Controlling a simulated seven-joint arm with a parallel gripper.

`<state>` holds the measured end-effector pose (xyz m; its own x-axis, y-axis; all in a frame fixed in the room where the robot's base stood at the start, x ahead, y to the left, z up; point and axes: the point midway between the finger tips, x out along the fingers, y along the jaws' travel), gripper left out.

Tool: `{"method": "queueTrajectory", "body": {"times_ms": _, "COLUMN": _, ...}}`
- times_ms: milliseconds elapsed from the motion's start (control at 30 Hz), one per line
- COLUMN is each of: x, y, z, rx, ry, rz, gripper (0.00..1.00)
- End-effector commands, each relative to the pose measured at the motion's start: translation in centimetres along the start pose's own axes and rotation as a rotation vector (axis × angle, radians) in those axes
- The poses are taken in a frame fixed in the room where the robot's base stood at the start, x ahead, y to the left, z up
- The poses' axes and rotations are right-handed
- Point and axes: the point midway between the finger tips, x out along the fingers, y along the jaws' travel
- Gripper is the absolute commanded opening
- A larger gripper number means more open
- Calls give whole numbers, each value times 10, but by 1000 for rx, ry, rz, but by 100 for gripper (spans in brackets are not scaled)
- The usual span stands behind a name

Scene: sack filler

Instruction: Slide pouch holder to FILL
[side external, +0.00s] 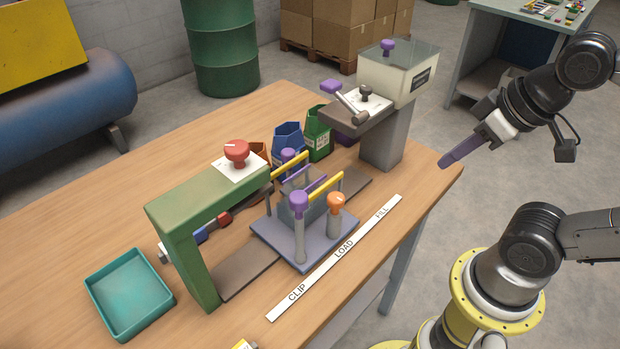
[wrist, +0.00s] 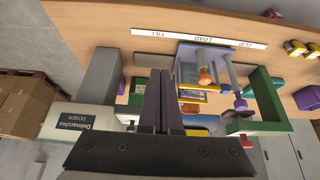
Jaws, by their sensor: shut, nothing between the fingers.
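The pouch holder (side external: 267,229) is a blue-grey plate carrying posts with purple and orange knobs and two yellow-topped rails. It sits on a dark track, level with LOAD on the white label strip (side external: 362,230), which reads CLIP, LOAD, FILL. In the wrist view the holder (wrist: 187,66) is right of the fingers, below the strip (wrist: 165,34).
A grey doser (side external: 387,135) with a purple-handled lever stands at the FILL end. A green arch (side external: 190,208) with a red knob stands at the CLIP end. Blue (side external: 288,137) and green (side external: 317,134) bins stand behind the track. A teal tray (side external: 127,331) lies front left.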

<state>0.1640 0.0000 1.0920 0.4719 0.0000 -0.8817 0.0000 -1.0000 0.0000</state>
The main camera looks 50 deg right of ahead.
Motion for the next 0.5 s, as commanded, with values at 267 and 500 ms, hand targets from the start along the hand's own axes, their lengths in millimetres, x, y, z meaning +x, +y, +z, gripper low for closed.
{"method": "queueTrajectory", "body": {"times_ms": 267, "x": -7, "y": 0, "z": 5, "rx": 10, "ry": -41, "rz": 0, "gripper": 36}}
{"method": "queueTrajectory", "body": {"times_ms": 500, "x": -55, "y": -13, "z": -50, "rx": -27, "ry": -133, "rz": -26, "gripper": 67}}
